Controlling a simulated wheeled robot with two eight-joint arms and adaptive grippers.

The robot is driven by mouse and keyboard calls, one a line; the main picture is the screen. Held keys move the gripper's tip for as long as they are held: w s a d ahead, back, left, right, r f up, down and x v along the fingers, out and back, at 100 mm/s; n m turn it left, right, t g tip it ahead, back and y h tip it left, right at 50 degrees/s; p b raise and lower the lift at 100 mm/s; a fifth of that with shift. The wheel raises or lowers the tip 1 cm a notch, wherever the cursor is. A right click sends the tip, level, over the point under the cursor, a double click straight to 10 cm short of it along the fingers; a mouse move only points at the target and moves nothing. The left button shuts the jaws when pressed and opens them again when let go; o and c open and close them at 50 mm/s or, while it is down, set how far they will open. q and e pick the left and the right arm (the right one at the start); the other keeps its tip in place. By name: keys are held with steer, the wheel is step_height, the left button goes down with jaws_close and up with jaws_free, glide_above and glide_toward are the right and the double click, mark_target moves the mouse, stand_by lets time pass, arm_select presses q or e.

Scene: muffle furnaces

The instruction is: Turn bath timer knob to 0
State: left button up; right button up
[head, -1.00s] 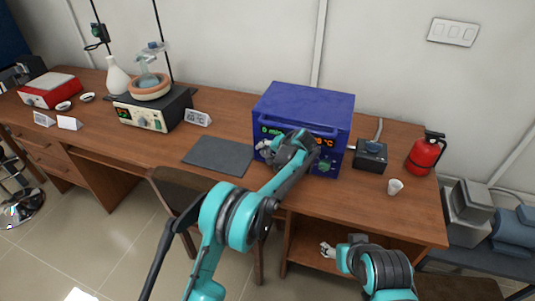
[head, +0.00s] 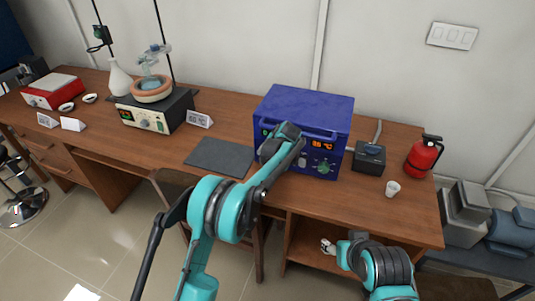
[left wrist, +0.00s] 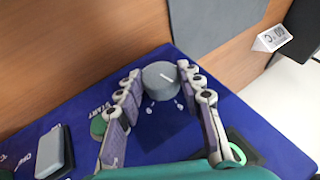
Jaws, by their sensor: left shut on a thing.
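The blue bath unit (head: 308,107) stands on the table with an orange display reading about 85 °C (head: 322,146) and a green-ringed control (head: 322,165) below it. My left arm covers most of the panel's left side, including most of the green display. In the left wrist view, a round grey knob (left wrist: 161,79) with a white pointer line sits on the blue panel (left wrist: 165,130). My left gripper (left wrist: 159,70) is shut on this knob, one finger on each side. My right gripper (head: 328,247) is low by the table's open shelf; its finger opening is too small to tell.
A dark mat (head: 221,157) lies left of the unit. A small black box (head: 369,158), a white cup (head: 392,188) and a red extinguisher (head: 423,156) stand to the right. A heating unit with a flask (head: 152,110) and a card (head: 199,119) stand left.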

arm_select(q)
steer(key=o, duration=1.2)
steer(key=shift+c, duration=0.2)
steer(key=shift+f, duration=0.1)
